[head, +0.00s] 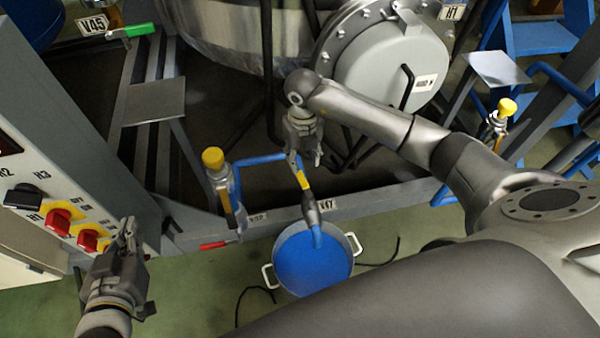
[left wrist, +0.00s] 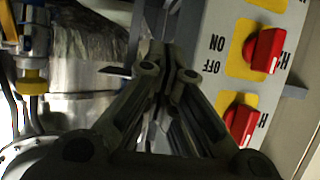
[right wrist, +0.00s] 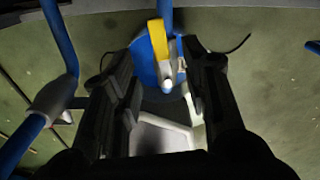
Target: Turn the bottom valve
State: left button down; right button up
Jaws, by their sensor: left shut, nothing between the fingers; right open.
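The bottom valve has a yellow handle (head: 304,181) on a blue pipe above the bucket, near the V47 label (head: 327,204). The yellow handle also shows in the right wrist view (right wrist: 157,40), ahead of the fingers and roughly between them. My right gripper (head: 305,160) is open and empty just above the handle in the head view. I cannot tell whether a finger touches it. My left gripper (head: 129,226) is shut and empty beside the switch panel. Its closed fingers fill the middle of the left wrist view (left wrist: 166,75).
A blue bucket (head: 312,265) with white handles stands on the green floor below the outlet. Red switches (head: 58,221) are on the left panel. A grey frame beam (head: 385,197) crosses behind.

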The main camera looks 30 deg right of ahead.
aim_at(302, 178)
notch_tip(302, 178, down, 8)
jog(key=shift+a+r+b, duration=0.1)
jog(key=shift+b, duration=1)
pick_arm(q)
notch_tip(302, 178, up, 12)
jog(key=w+d+t+h, duration=0.2)
jog(key=t, duration=0.5)
jog(key=shift+f, duration=0.15)
pick_arm(e)
jog(key=shift+f, duration=0.4)
pick_arm(q)
jog(key=shift+d, duration=0.1)
pick_arm(e)
grip_shut()
